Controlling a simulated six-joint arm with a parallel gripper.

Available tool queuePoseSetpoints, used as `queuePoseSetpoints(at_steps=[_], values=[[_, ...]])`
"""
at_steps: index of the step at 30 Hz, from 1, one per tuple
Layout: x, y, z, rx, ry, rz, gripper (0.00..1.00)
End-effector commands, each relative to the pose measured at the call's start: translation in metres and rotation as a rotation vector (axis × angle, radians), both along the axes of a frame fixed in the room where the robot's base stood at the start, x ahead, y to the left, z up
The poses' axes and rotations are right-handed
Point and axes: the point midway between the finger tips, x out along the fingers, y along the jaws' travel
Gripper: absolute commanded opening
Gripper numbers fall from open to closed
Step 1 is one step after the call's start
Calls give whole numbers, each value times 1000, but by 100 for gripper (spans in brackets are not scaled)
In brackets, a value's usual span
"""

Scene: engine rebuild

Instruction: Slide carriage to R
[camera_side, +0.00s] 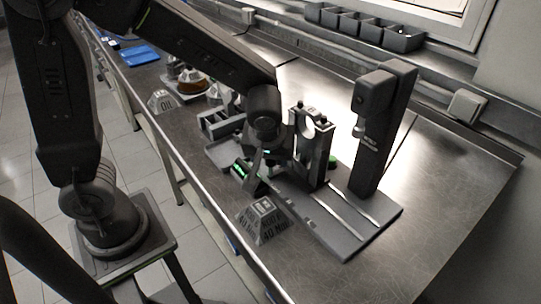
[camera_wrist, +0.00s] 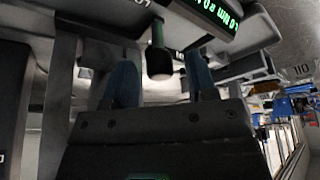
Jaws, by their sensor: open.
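The carriage (camera_side: 312,145), a dark upright block with a round opening at its top, stands on the railed base plate (camera_side: 345,243) in the side view. A dark column (camera_side: 378,130) rises behind it to the right. My gripper (camera_side: 258,165) is at the carriage's left side, partly hidden by my arm. In the wrist view my gripper (camera_wrist: 162,85) is open, with two blue fingertips apart. A dark cylindrical knob (camera_wrist: 160,62) with a greenish stem shows between them; I cannot tell whether they touch it. No R mark is readable.
A display with green digits (camera_wrist: 215,14) is close to the fingers. A grey labelled block (camera_side: 264,222) stands at the front bench edge. Parts and trays (camera_side: 190,82) lie further left. Black bins (camera_side: 365,28) line the back. The bench at right is clear.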

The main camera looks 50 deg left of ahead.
Motion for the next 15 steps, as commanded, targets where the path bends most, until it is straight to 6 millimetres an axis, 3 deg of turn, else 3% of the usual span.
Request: queuePoseSetpoints(at_steps=[9,15], values=[[1,1,-3,-1,-1,0,52],[1,1,-2,-1,-1,0,33]])
